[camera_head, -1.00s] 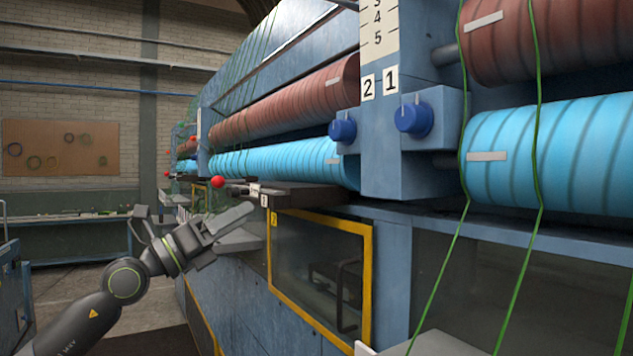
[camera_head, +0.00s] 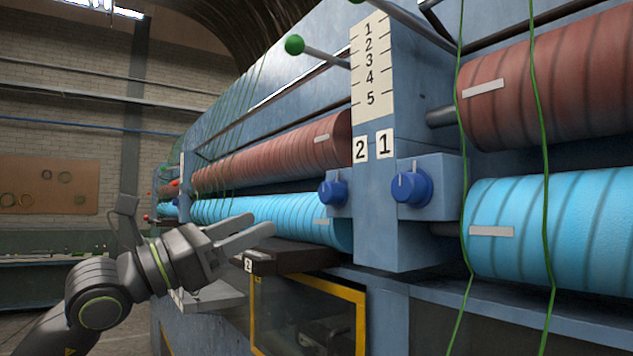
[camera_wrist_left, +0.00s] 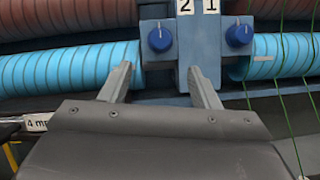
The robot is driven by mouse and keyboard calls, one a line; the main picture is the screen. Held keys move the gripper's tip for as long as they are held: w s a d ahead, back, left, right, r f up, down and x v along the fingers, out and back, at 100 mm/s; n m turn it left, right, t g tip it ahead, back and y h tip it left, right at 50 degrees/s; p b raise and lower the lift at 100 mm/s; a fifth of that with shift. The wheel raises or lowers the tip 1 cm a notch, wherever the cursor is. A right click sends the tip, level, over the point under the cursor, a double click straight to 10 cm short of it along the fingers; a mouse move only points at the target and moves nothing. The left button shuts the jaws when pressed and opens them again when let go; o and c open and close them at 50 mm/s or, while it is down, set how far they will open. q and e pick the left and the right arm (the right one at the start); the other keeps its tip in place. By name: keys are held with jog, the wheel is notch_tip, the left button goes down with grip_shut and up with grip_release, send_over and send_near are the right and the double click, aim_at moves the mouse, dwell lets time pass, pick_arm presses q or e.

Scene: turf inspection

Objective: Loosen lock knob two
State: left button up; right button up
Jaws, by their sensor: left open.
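Lock knob two (camera_head: 332,188) is the blue knob under the "2" label, on the left face of the blue post. It also shows in the left wrist view (camera_wrist_left: 159,38), ahead of and above the fingers. Knob one (camera_head: 411,187) is the blue knob to its right under the "1" label, also seen in the left wrist view (camera_wrist_left: 239,35). My left gripper (camera_head: 262,230) is open and empty, to the left of knob two and a little lower, not touching it. Its two fingers (camera_wrist_left: 160,86) point toward the post. My right gripper is not in view.
Blue rollers (camera_head: 285,220) and brown rollers (camera_head: 275,155) run along the machine. A dark ledge (camera_head: 290,258) lies below knob two, close to my gripper. A green-tipped lever (camera_head: 295,45) sticks out above. Green strands (camera_head: 547,200) hang at right.

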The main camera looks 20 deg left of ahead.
aim_at(324, 194)
pick_arm(q)
jog(key=p+x, duration=0.6)
jog(key=x, duration=0.5)
jog(key=shift+w+d+r+p, duration=0.1)
jog(key=shift+d+r+p, duration=0.05)
jog(key=shift+r+p, duration=0.15)
jog(key=shift+w+d, duration=0.35)
jog(key=shift+w, duration=0.05)
jog(key=c, duration=1)
